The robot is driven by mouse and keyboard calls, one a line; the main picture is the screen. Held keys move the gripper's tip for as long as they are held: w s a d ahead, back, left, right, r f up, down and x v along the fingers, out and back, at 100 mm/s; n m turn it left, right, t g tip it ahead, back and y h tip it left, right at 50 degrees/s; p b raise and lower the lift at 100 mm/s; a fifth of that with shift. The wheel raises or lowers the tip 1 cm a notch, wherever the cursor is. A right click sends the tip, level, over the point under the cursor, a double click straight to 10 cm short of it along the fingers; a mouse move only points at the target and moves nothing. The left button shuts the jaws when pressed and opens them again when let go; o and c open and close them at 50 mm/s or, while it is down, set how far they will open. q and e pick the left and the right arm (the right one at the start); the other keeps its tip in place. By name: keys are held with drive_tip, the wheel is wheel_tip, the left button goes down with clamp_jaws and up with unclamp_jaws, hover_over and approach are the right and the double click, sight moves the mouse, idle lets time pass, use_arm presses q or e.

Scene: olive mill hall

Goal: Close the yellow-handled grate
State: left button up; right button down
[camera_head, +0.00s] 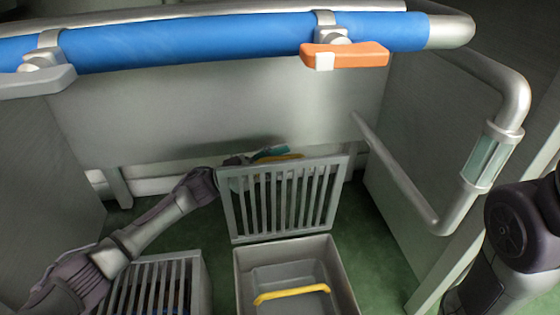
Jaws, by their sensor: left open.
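A grey slatted grate (233,205) stands raised, nearly upright, at the back edge of an open grey box (243,268). A bit of yellow (288,157), likely its handle, shows at its top edge, mostly hidden behind it. My left gripper (268,154) is at the top left of this grate, partly behind it, with teal fingertips beside the yellow part. It is open; whether it touches the grate I cannot tell. Inside the box is a grey insert with a yellow bar (292,293). My right gripper is out of view.
A second slatted grate (150,287) lies flat over a box at lower left, below my left arm. A blue pipe (190,42) with orange (358,56) and grey (35,83) levers crosses above. A bent metal rail (395,172) stands at right. Green floor shows between.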

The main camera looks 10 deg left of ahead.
use_arm(q)
clamp_jaws()
idle(0.3)
